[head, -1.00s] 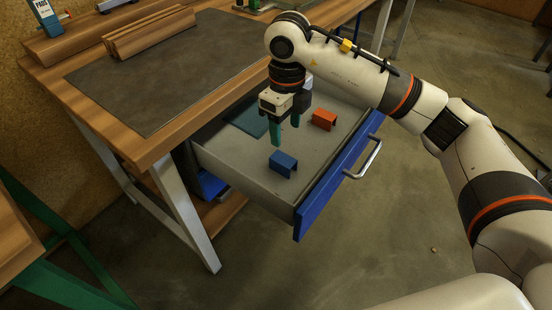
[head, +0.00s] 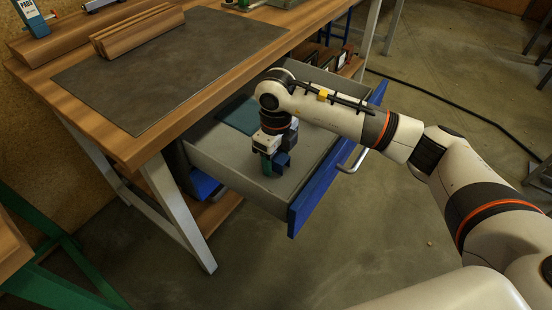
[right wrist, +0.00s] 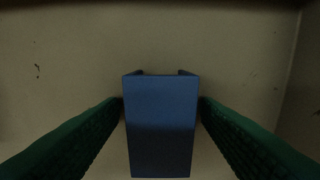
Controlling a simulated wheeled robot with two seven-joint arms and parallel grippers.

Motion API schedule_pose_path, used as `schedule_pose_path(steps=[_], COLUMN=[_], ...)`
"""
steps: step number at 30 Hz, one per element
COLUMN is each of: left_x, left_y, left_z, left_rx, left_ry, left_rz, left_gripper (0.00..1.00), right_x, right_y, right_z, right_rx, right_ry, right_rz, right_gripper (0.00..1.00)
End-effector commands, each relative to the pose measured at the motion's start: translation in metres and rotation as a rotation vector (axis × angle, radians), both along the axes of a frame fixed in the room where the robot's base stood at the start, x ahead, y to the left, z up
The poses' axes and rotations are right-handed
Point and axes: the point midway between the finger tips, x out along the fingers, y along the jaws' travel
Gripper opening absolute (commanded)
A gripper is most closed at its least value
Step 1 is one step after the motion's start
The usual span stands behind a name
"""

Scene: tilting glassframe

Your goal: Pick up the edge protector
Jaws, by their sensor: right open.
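A blue edge protector (head: 283,159), a short U-shaped channel, sits on the floor of the open drawer (head: 229,159). It also shows in the right wrist view (right wrist: 161,115), between the two green fingers. My right gripper (head: 274,164) points down into the drawer, with its fingers on either side of the blue protector. In the right wrist view the fingertips (right wrist: 161,104) are very close to its sides; I cannot tell whether they touch. The gripper is open. The orange protector is hidden behind my right arm in the head view. My left gripper is not in view.
A teal flat piece (head: 237,115) lies further back in the drawer. The drawer's blue front (head: 313,199) has a metal handle (head: 353,160). The workbench top with a dark mat (head: 160,75) stands over the drawer's left side.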

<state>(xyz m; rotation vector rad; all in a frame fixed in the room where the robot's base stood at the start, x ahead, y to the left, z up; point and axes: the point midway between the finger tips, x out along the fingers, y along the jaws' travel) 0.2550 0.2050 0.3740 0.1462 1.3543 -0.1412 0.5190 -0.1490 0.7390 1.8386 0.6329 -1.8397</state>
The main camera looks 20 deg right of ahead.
Motion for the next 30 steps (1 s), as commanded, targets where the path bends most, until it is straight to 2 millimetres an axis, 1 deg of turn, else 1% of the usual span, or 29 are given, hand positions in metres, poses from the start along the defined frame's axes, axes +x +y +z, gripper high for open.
schedule_pose_path(steps=[3,8,9,12,19,22,26,30], left_x=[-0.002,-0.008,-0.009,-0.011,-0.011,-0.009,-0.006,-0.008], left_y=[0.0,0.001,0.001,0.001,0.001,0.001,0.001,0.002], left_z=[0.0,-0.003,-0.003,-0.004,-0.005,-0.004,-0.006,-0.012], left_rx=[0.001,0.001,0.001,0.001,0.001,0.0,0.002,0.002], left_ry=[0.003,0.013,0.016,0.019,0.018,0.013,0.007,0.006], left_rz=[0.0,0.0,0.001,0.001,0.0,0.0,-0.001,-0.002], left_gripper=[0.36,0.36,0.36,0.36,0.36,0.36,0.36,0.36], right_x=[0.0,0.0,0.0,0.0,0.0,0.001,0.001,0.001], right_y=[0.0,0.0,0.0,0.0,0.0,0.0,0.0,0.0], right_z=[0.001,0.001,0.001,0.001,0.002,0.01,0.034,0.063], right_rx=[0.001,0.001,0.001,0.001,0.001,0.001,0.002,0.002], right_ry=[-0.001,-0.001,-0.001,-0.001,-0.001,-0.003,-0.005,-0.005], right_rz=[0.0,0.0,0.0,0.0,0.0,-0.001,-0.001,0.0], right_gripper=[0.57,0.31,0.25,0.1,0.1,0.1,0.1,0.1])
